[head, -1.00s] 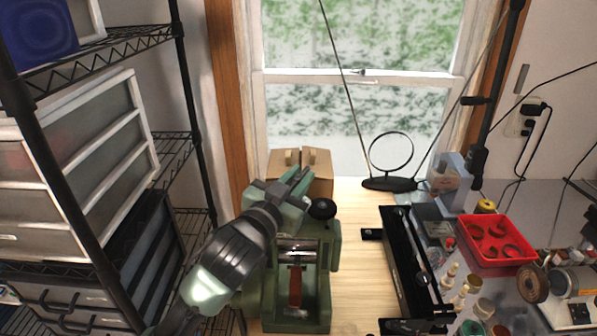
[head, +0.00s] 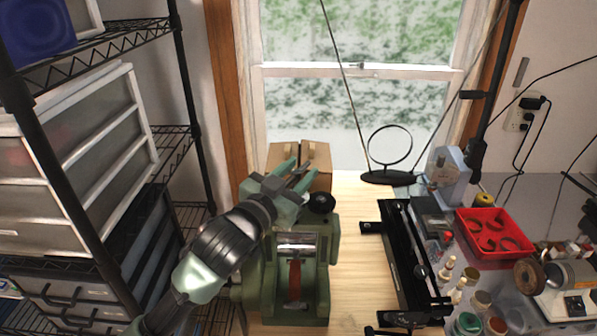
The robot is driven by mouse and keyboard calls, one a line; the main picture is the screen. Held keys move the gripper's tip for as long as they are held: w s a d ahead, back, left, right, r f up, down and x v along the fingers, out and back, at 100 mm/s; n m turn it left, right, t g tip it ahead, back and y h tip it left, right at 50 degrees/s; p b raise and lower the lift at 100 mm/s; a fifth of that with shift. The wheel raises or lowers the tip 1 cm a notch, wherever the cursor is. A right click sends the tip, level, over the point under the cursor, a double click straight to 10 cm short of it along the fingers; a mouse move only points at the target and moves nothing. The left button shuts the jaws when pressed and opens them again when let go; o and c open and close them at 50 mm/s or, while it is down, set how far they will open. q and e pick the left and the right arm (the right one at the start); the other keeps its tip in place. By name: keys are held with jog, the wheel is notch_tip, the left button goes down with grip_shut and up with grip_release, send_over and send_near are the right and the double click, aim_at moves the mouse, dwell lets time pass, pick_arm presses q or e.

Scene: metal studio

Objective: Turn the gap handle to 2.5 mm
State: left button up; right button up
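A green rolling mill (head: 308,292) stands on the wooden bench, with bright steel rollers (head: 297,243) and a reddish-brown strip below them. A round black knob (head: 321,202) sits at its top right and looks like part of the gap handle. My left gripper (head: 296,174) is over the top of the mill, just left of and behind the knob. Its two green fingers look spread apart, with nothing seen between them. The wrist hides the mill's upper left and any gap scale. My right gripper is not in view.
A cardboard box (head: 318,160) stands behind the mill. A black rail device (head: 402,262) and a red tray (head: 495,232) lie to the right. Wire shelving (head: 180,140) with drawers borders the left. Bare bench (head: 355,270) shows right of the mill.

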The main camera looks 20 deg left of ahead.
pick_arm(q)
jog(key=shift+s+a+f, duration=0.1)
jog(key=shift+s, duration=0.4)
jog(key=b+v, duration=0.2)
jog(key=v, duration=0.4)
jog(key=shift+s+b, duration=0.3)
jog(key=shift+s, duration=0.05)
jog(key=shift+a, duration=0.1)
